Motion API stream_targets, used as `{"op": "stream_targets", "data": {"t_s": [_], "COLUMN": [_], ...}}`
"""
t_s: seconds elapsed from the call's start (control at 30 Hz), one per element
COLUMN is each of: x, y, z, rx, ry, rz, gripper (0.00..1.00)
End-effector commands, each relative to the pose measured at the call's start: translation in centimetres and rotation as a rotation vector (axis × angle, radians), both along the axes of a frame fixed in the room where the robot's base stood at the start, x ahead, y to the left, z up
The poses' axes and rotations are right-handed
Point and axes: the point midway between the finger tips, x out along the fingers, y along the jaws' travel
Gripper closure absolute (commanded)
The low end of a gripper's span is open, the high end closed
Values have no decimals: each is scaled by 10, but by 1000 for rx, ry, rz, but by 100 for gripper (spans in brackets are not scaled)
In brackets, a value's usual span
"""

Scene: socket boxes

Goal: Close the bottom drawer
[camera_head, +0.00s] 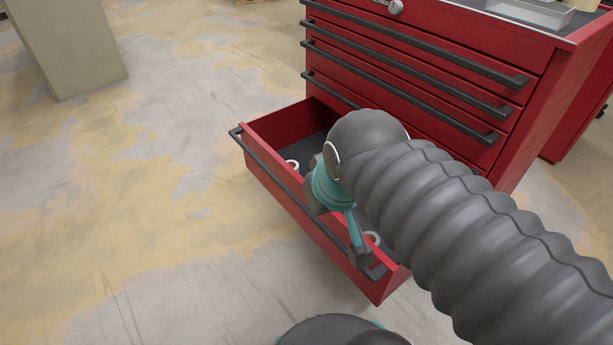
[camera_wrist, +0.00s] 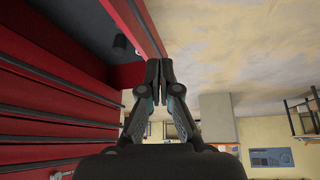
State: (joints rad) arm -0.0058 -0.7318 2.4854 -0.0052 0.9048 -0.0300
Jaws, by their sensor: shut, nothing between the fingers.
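The bottom drawer (camera_head: 275,196) of a red tool cabinet (camera_head: 420,62) is pulled well out in the head view. Its dark handle bar (camera_head: 262,158) runs along the front edge. My arm crosses over the drawer's right part and hides some of its inside. My gripper (camera_head: 362,262) is at the right part of the drawer front, near the handle. In the wrist view my gripper (camera_wrist: 159,62) is shut and empty, its tips close to the red drawer front (camera_wrist: 135,25). I cannot tell whether they touch it.
White ring-like items (camera_head: 292,164) lie inside the drawer. The drawers above are closed. A grey tray (camera_head: 530,12) sits on the cabinet top. A beige pillar (camera_head: 70,45) stands at the back left. The floor left of the drawer is clear.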

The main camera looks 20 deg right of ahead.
Motion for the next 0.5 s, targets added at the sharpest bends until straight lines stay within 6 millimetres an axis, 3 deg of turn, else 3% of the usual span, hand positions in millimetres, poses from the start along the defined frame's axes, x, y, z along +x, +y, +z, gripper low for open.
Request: {"op": "stream_targets", "data": {"t_s": [0.17,0.5], "x": [29,126], "y": [6,28], "z": [-3,-27], "rx": [-108,-400], "ry": [65,254], "rz": [202,835], "gripper": [100,100]}}
